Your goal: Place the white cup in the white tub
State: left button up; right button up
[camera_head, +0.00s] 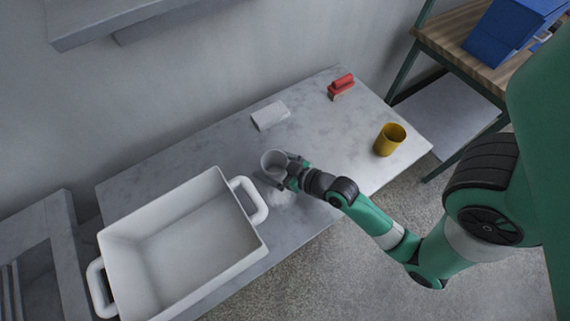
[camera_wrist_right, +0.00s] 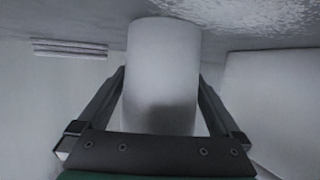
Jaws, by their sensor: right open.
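The white cup (camera_head: 272,161) stands on the grey marbled table, just right of the tub in the head view. My right gripper (camera_head: 289,174) is at the cup from its right side. In the right wrist view the cup (camera_wrist_right: 162,75) fills the space between the two open fingers (camera_wrist_right: 162,95), one on each side of it. I cannot tell whether the fingers touch it. The white tub (camera_head: 233,204), with a handle at each end, sits at the table's left part and looks empty. My left gripper is not in view.
A yellow cup (camera_head: 389,140) stands at the table's right end. A wooden shelf (camera_head: 450,35) with a blue bin (camera_head: 507,30) stands at the right.

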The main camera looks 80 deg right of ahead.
jog(key=v, duration=1)
jog(key=shift+s, duration=0.35)
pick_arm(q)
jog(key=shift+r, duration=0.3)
pick_arm(e)
jog(key=shift+s+a+r, duration=0.15)
jog(key=shift+a+r, duration=0.05)
jog(key=w+r+n+t+y, duration=0.15)
jog(key=w+r+t, duration=0.25)
jog(key=w+r, duration=0.7)
jog(key=w+r+n+t+y, duration=0.1)
jog(key=w+r+n+t, duration=0.2)
jog(key=w+r, duration=0.8)
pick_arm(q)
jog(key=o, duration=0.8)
pick_arm(e)
jog(key=s+a+r+t+y, duration=0.1)
jog(key=a+r, duration=0.3)
jog(key=r, duration=0.7)
jog(key=s+a+r+t+y, duration=0.1)
jog(key=a+r+t, duration=0.3)
jog(key=r, duration=0.7)
jog(key=s+a+r+t+y, duration=0.2)
jog(key=s+a+r, duration=0.1)
jog(key=r, duration=0.8)
jog(key=shift+a+t, duration=0.3)
jog(key=shift+a, duration=0.3)
jog(key=shift+r, duration=0.1)
